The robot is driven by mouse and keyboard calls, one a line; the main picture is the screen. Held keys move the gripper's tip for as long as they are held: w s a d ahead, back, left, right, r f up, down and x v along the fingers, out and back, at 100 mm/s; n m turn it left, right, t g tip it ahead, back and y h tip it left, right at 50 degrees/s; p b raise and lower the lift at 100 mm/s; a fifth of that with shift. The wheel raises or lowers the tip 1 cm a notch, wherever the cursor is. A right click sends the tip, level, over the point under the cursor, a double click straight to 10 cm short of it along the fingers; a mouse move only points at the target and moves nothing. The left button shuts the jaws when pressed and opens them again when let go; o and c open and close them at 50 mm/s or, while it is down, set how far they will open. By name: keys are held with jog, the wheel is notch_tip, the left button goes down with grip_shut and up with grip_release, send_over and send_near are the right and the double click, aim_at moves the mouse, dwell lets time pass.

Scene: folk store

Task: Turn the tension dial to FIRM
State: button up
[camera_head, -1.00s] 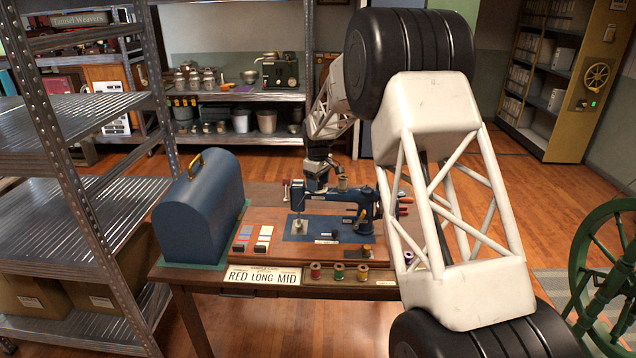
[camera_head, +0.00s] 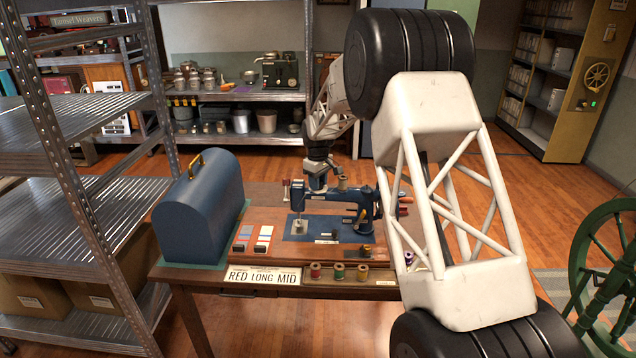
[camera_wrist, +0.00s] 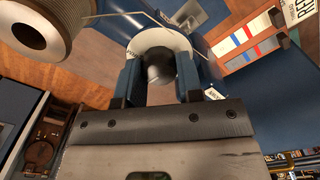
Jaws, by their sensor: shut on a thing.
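The blue sewing machine (camera_head: 345,212) stands on its wooden base on the table. In the head view, my gripper (camera_head: 317,187) is at the machine's upper left end, and the dial cannot be made out there.
A card (camera_head: 263,276) at the table's front reads RED LONG MID. A blue domed case (camera_head: 200,215) stands at the left. Thread spools (camera_head: 338,271) line the front edge. A large thread spool (camera_wrist: 45,25) is close to my gripper in the wrist view.

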jog(key=m, duration=1.1)
jog(key=shift+w+d, duration=0.1)
jog(key=shift+m, duration=0.3)
dwell(0.3)
jog(key=o, duration=0.9)
jog(key=shift+r, duration=0.1)
jog(key=shift+r, duration=3.85)
